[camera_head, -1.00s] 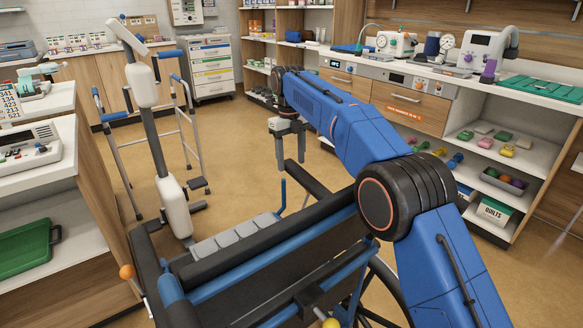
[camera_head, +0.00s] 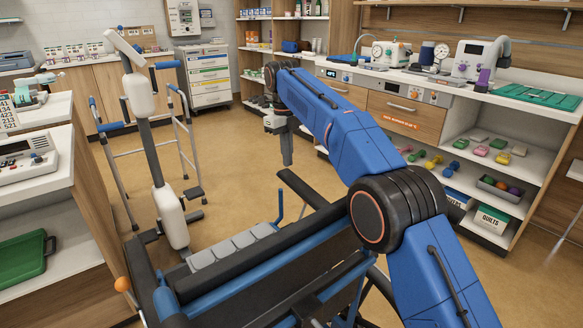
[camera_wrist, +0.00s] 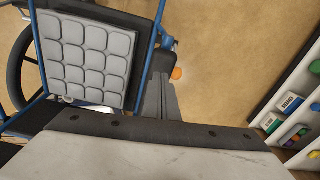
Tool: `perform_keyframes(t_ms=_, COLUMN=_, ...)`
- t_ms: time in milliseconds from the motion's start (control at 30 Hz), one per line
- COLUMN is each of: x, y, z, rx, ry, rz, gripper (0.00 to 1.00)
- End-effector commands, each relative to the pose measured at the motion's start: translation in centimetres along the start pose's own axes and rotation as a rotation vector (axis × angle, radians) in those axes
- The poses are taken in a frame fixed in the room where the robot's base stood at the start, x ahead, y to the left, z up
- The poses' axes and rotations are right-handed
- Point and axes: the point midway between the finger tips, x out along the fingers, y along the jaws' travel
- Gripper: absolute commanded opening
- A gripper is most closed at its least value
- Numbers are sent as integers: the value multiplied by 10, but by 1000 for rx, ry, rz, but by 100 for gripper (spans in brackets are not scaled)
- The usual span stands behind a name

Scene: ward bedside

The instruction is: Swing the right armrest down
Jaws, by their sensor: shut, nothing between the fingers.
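The wheelchair's right armrest (camera_head: 305,188) is a dark padded bar reaching forward from the right end of the backrest (camera_head: 255,255) in the head view. I cannot tell its exact tilt. My gripper (camera_head: 287,160) points down just above and behind its far end, shut and empty, with no clear contact. In the wrist view my gripper (camera_wrist: 160,98) has its fingers together, beside the grey cushioned seat (camera_wrist: 88,55). A dark bar (camera_wrist: 161,60), probably the armrest, lies at the fingertips, with an orange knob (camera_wrist: 177,73) beside it; their contact is unclear.
A walker (camera_head: 150,150) and a white-and-grey lift post (camera_head: 150,140) stand left of the chair. A counter with shelves (camera_head: 480,180) runs along the right. A left cabinet (camera_head: 90,230) is close to the chair. Open floor (camera_head: 235,145) lies beyond the chair.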

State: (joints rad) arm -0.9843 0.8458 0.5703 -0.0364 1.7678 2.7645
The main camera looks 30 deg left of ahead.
Motion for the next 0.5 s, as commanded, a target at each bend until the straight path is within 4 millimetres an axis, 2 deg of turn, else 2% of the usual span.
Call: perform_keyframes(t_ms=500, x=-55, y=22, z=-24, rx=-736, ry=29, rz=-146, gripper=0)
